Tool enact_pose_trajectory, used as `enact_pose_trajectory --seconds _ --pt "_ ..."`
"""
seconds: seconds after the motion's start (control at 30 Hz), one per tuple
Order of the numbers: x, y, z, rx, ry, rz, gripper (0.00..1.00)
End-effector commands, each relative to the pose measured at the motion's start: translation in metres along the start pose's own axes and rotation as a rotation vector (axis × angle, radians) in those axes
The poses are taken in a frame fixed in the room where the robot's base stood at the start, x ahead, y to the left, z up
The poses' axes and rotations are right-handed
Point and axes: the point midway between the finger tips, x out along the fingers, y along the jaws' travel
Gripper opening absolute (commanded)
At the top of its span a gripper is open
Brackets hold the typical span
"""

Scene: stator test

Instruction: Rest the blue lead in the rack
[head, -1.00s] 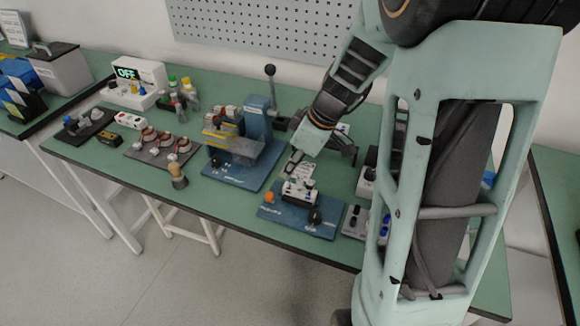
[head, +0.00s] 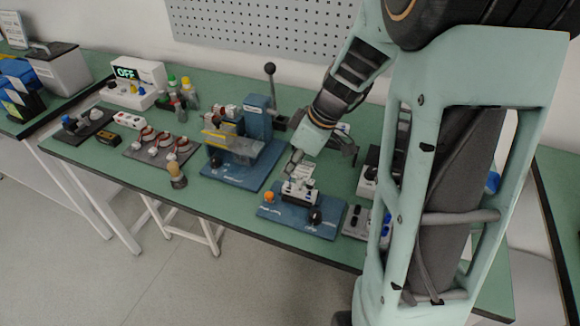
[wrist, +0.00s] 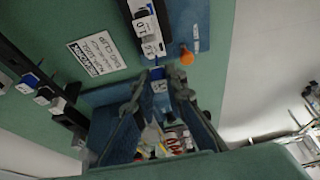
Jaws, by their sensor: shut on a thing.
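My gripper (wrist: 158,80) is shut on a small blue and white piece, which looks like the end of the blue lead (wrist: 159,86); the fingers hide most of it. In the head view my gripper (head: 293,166) is low over the back edge of a blue fixture plate (head: 277,213). The plate carries a white and black terminal block (head: 299,191), an orange knob (head: 269,197) and a black knob. In the wrist view a black strip with white labelled blocks (wrist: 45,96) runs along the left; I cannot tell whether it is the rack.
A white printed card (wrist: 96,53) lies beside the fixture. A blue press-like machine (head: 258,125) stands to the left of my gripper. Small units with blue parts (head: 357,221) sit to the right.

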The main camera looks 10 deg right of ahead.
Motion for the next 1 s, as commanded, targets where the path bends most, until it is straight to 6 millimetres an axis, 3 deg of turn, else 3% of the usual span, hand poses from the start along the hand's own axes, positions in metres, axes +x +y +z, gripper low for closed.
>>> enact_pose_trajectory --seconds 1.0 --pt "0.0063 0.0002 0.0023 0.0 0.001 0.001 0.0"
